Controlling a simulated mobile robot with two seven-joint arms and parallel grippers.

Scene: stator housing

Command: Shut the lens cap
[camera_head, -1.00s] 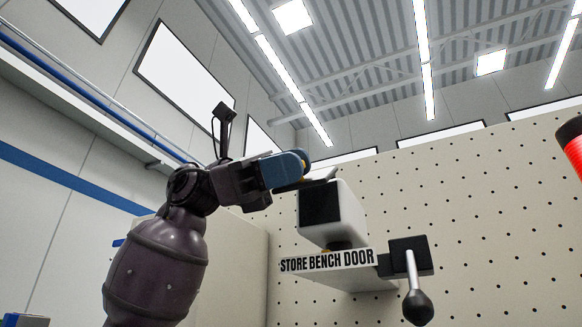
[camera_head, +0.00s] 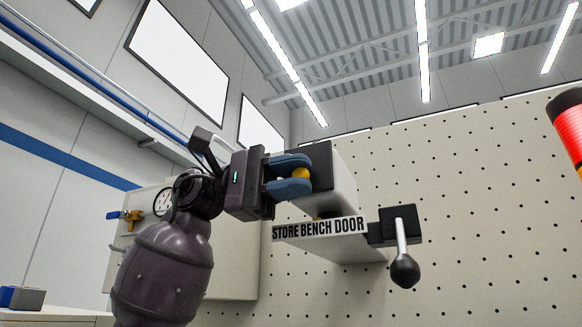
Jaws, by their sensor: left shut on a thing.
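A white camera box (camera_head: 343,190) sits on a bracket labelled "STORE BENCH DOOR" (camera_head: 318,228). A black panel (camera_head: 322,158), apparently the lens cap, stands over its front side. A yellow knob (camera_head: 301,173) is at the panel's near side. My left gripper (camera_head: 299,176) reaches in from the left, its blue fingers shut around the knob. The fingers hide part of the panel, so I cannot tell whether the panel lies flush on the box. My right gripper is out of view.
A black block with a ball-ended lever (camera_head: 403,262) projects at the bracket's right end. A pegboard wall (camera_head: 480,220) stands behind. A red lamp (camera_head: 570,125) is at the right edge. A gauge (camera_head: 163,202) and a brass valve (camera_head: 131,217) are at left.

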